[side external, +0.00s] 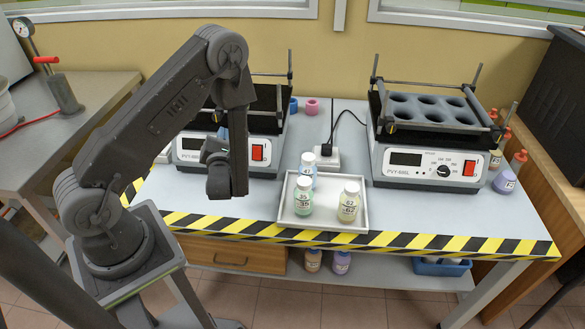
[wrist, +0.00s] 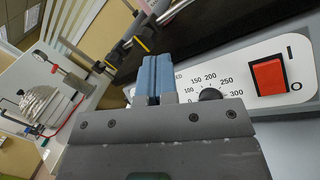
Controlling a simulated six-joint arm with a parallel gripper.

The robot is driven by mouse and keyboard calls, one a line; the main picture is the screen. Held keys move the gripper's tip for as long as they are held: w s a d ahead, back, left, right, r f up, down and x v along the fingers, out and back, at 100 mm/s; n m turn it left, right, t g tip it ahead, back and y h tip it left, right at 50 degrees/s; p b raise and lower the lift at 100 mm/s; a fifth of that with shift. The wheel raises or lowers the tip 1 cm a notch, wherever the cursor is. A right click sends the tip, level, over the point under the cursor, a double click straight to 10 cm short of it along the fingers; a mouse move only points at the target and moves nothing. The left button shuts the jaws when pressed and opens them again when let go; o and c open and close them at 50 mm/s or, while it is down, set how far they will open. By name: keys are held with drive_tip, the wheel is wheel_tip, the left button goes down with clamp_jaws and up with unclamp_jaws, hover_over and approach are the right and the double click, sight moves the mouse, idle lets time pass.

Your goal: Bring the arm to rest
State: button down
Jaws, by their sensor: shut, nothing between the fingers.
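My gripper (side external: 214,150) is at the end of my bent grey arm, in front of the left shaker in the side external view. In the wrist view its blue fingers (wrist: 154,76) are closed together with nothing between them. The left shaker (side external: 192,150) is partly hidden behind my arm. In the wrist view its panel (wrist: 235,85) fills the right side, with a red switch (wrist: 269,77) and a black knob (wrist: 209,95). My gripper appears close to this panel; I cannot tell the exact gap.
The right shaker (side external: 425,150) carries an empty-looking rack. Several bottles stand right of it. A striped edge (side external: 400,240) borders the table.

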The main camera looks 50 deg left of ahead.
drive_tip(key=shift+s+d, duration=0.65)
drive_tip(key=shift+s, duration=0.05)
drive_tip(key=s+d+r+n+g+h, duration=0.3)
drive_tip(key=s+r+n+g, duration=0.9)
drive_tip(key=n, duration=0.7)
drive_tip(key=d+r+n+t+h, duration=0.3)
drive_tip(key=d+r+n+h, duration=0.1)
drive_tip(key=d, duration=0.5)
drive_tip(key=w+d+r+n+t+h, duration=0.1)
drive_tip(key=d+r+n+t+h, duration=0.3)
drive_tip(key=d+n+h, duration=0.3)
drive_tip(key=d+r+h, duration=0.1)
drive_tip(key=d+h, duration=0.1)
drive_tip(key=d, duration=0.1)
